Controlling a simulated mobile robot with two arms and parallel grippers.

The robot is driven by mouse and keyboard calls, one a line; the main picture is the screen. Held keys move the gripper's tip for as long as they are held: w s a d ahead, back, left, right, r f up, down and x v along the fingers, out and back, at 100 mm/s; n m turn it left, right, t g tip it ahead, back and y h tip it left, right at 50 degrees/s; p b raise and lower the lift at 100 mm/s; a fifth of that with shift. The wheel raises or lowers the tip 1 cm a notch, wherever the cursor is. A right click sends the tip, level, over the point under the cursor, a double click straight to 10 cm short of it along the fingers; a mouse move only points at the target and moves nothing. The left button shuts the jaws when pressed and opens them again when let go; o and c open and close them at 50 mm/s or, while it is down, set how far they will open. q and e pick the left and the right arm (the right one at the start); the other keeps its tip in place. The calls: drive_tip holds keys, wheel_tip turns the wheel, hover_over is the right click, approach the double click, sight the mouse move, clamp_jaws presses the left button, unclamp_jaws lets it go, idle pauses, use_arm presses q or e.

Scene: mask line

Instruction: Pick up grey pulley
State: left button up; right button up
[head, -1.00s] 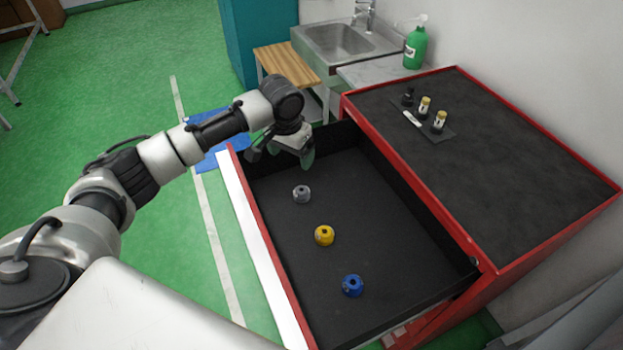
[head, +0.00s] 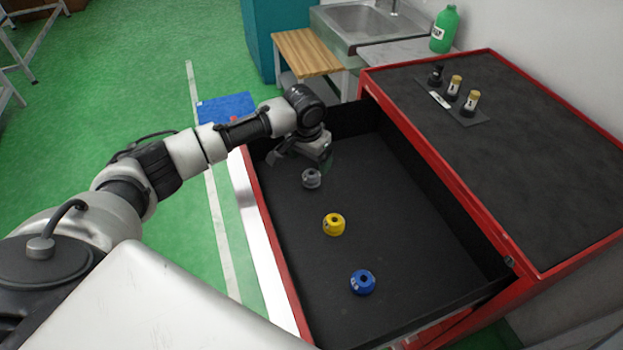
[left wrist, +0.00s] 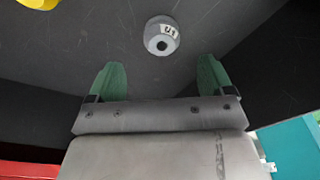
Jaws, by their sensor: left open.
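The grey pulley (head: 311,178) lies on the dark floor of the open drawer, nearest the drawer's far end. My left gripper (head: 304,158) is over the drawer, just beyond the pulley in the head view. In the left wrist view the pulley (left wrist: 161,36) lies ahead of the two green fingertips (left wrist: 160,72), roughly centred between them. The fingers are apart with nothing between them. The pulley shows a centre hole and a small white label. My right gripper is not in view.
A yellow pulley (head: 334,224) and a blue pulley (head: 362,281) lie nearer in the same drawer. Black drawer walls (head: 430,205) surround them. The red cabinet's dark top (head: 530,150) holds small bottles. The drawer floor right of the pulleys is clear.

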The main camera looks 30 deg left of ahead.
sight(311, 174)
use_arm(q)
drive_tip(key=shift+w+f, duration=0.2)
drive_tip(key=shift+f, duration=1.6)
drive_tip(key=shift+w+f, duration=0.2)
drive_tip(key=shift+f, duration=1.55)
drive_tip(key=c, duration=1)
drive_tip(key=shift+r, duration=0.1)
